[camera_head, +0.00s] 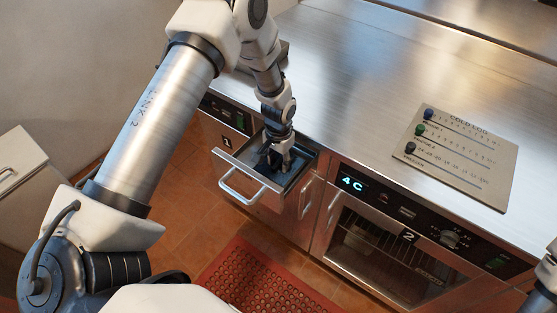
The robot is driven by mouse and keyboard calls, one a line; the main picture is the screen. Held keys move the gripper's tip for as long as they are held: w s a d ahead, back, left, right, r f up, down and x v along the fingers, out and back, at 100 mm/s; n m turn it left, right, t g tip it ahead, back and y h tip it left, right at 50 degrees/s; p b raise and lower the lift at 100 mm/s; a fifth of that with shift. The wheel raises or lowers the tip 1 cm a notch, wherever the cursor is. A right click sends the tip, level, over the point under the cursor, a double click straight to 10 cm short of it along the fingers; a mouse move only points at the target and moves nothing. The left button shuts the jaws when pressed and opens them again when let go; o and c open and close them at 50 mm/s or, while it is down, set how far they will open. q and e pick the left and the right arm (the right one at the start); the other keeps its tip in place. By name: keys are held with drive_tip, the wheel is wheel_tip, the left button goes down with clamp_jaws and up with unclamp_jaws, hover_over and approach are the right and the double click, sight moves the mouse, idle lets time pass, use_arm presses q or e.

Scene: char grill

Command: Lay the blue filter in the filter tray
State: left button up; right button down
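An open steel drawer (298,180) sticks out of the counter front at the picture's centre-left. It looks like the filter tray, with a bar handle on its front. My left gripper (275,164) points down inside the drawer, between its walls. Its dark fingers blend with the dark drawer inside, so I cannot tell if they are open or shut, or hold something. I cannot make out the blue filter apart from the gripper. My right gripper is not in view; only a bit of my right arm shows at the lower right edge.
A steel counter (350,65) runs above the drawer, mostly clear. A cold log board (463,160) with coloured knobs lies on it at the right. A glass-fronted unit (380,255) showing 4C stands right of the drawer. A red perforated mat (262,285) lies on the tiled floor.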

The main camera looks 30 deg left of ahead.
sight(278, 162)
use_arm(q)
drive_tip(key=shift+s+r, duration=0.1)
drive_tip(key=shift+s, duration=0.05)
drive_tip(key=shift+r, duration=0.35)
wheel_tip(278, 162, up, 12)
drive_tip(key=b, duration=0.2)
drive_tip(key=shift+f, duration=0.25)
